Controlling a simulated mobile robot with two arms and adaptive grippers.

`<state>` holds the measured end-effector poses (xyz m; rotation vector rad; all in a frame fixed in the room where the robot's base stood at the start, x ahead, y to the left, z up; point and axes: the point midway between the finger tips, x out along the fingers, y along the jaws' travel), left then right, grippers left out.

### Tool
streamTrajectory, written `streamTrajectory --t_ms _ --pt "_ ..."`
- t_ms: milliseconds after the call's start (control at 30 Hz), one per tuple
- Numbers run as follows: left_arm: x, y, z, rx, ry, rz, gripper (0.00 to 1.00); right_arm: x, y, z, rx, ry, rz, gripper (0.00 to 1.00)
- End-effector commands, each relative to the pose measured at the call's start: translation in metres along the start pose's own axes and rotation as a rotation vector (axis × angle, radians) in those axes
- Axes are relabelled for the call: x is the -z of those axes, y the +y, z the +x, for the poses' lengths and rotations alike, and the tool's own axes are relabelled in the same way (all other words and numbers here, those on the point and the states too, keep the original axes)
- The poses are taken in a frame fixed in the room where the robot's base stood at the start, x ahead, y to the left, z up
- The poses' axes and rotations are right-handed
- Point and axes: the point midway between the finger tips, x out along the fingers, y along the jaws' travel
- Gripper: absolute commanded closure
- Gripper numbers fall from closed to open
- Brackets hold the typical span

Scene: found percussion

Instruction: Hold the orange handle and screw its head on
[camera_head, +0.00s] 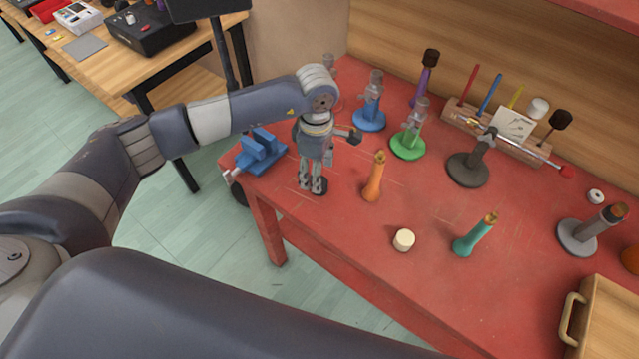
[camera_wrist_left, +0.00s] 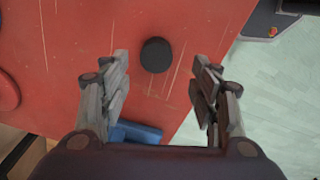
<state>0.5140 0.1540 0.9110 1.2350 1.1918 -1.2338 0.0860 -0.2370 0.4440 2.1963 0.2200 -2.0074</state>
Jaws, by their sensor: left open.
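My left gripper (camera_head: 313,188) points down near the table's left edge, fingers open and empty. A dark round head (camera_wrist_left: 156,55) lies on the table just beyond the fingertips in the left wrist view, in line with the gap of the gripper (camera_wrist_left: 163,85). It shows partly behind the fingers in the head view (camera_head: 321,187). A white cylindrical head (camera_head: 404,240) lies to the right. My right gripper is not in view.
A blue vise (camera_head: 260,150) sits close left of my left gripper. A teal handle (camera_head: 475,235) leans at the right. Blue (camera_head: 369,118), green (camera_head: 408,145) and grey (camera_head: 467,168) stands are behind. A wooden drawer box (camera_head: 610,325) is at lower right. Table around the white head is clear.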

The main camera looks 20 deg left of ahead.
Motion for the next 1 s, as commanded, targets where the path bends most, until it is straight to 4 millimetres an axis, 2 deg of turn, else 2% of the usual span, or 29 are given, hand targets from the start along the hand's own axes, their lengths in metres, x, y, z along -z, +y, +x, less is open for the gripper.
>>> streamTrajectory --t_ms 200,400,767,933,967,1000 --pt "0.000 0.004 0.024 0.006 0.000 -0.002 0.43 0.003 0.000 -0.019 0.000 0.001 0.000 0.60" --pt "0.000 0.005 0.047 0.003 0.000 -0.001 0.43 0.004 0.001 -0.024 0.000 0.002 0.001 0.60" --pt "0.000 0.005 0.050 0.001 0.000 0.000 0.43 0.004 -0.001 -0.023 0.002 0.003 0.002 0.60" --pt "0.000 0.005 0.050 0.001 0.000 0.000 0.80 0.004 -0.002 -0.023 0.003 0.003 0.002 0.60" --pt "0.000 0.005 0.050 0.001 0.000 0.000 0.86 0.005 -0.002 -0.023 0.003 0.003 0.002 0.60" --pt "0.000 0.005 0.050 0.001 0.000 0.000 0.86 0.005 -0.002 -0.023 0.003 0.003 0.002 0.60"
